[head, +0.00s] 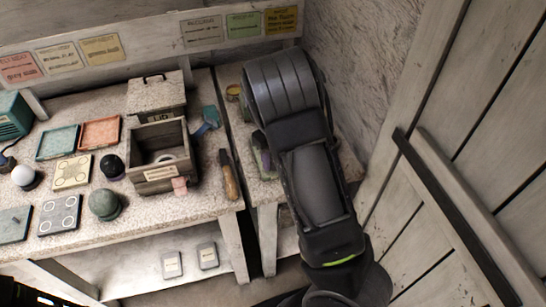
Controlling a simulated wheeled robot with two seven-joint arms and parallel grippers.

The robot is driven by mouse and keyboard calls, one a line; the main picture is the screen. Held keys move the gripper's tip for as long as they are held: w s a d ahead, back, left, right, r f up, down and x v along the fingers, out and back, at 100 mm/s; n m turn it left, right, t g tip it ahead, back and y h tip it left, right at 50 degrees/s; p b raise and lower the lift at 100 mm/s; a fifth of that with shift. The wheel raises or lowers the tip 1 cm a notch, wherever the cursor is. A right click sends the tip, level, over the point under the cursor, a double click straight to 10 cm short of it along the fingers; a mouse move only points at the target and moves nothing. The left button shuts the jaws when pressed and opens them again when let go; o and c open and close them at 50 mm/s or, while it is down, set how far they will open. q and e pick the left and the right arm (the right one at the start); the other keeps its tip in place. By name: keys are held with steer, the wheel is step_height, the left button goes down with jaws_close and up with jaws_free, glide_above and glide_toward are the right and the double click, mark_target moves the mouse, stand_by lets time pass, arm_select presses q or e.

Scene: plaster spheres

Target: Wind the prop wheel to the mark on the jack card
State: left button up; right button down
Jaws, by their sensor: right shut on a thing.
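My right arm (310,175) comes in from the bottom right and reaches over the right-hand part of the bench. Its far end, with my right gripper (283,85), covers what lies beneath; the fingertips are hidden. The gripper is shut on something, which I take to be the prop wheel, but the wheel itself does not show. A green object (262,158) shows partly beside the arm's left edge. I cannot tell which card is the jack card; several small cards, such as a green one (244,25), are on the back board, their writing too small to read. My left gripper is not in view.
An open wooden box (154,187) stands on the bench, with a lidded one (156,95) behind it. Left are a white sphere (23,176), a black sphere (111,166) and a grey-green sphere (103,202). A wooden-handled tool (228,178) lies near the arm. A plank wall (480,130) stands right.

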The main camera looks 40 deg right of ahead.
steer(key=m, duration=0.5)
steer(key=shift+m, duration=0.3)
steer(key=m, duration=0.5)
steer(key=shift+m, duration=0.3)
steer(key=c, duration=0.9)
jaws_free()
steer(key=shift+r, duration=3.95)
